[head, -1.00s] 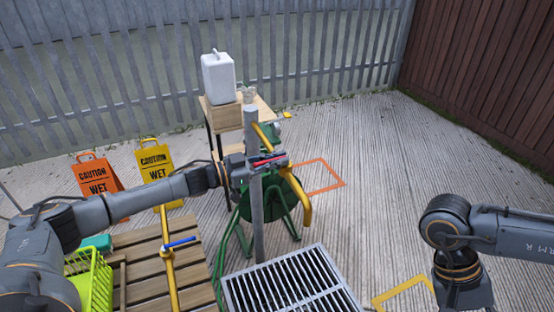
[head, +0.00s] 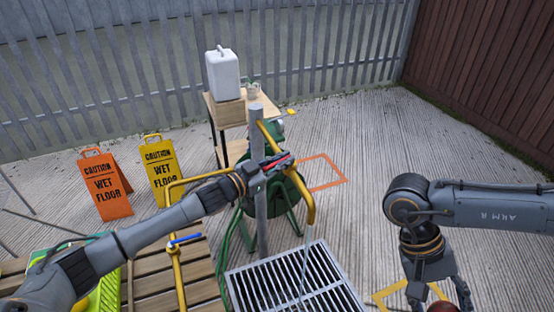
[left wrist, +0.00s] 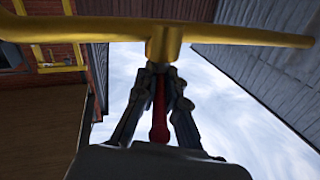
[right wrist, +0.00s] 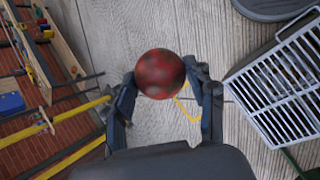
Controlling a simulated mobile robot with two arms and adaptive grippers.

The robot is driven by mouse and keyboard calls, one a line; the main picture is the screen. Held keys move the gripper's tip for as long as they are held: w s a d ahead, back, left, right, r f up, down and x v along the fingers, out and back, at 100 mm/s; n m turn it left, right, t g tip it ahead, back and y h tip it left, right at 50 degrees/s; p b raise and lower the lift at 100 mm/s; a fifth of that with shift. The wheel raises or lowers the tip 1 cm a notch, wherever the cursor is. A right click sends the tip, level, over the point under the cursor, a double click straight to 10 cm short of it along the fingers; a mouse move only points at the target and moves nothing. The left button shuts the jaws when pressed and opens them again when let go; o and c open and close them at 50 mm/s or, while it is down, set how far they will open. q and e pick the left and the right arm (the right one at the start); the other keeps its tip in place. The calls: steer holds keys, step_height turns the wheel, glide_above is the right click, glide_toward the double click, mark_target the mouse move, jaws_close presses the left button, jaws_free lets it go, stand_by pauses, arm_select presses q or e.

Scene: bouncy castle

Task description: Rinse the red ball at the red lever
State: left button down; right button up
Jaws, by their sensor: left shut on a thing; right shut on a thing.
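The red lever (head: 278,161) sits on the yellow pipe by the grey post. My left gripper (head: 268,169) is shut on it; the left wrist view shows the lever (left wrist: 160,118) between the fingers, below the yellow pipe (left wrist: 165,35). A thin stream of water (head: 304,262) falls from the curved yellow spout (head: 309,200) onto the drain grate. My right gripper (head: 440,292) is shut on the red ball (head: 441,307), right of the grate and apart from the stream. In the right wrist view the ball (right wrist: 160,74) shows dark patches.
The drain grate (head: 262,279) lies below the spout. A blue lever (head: 185,239) sits on another yellow pipe over wooden slats (head: 200,262). A green hose reel (head: 290,195) stands behind the post. Two wet floor signs (head: 106,186) stand at left. Concrete at right is open.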

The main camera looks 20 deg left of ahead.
arm_select(q)
steer(key=shift+r, duration=0.1)
steer(key=c, duration=1.4)
jaws_free()
steer(key=shift+s, duration=0.1)
steer(key=shift+s+a, duration=0.25)
steer(key=v, duration=1.1)
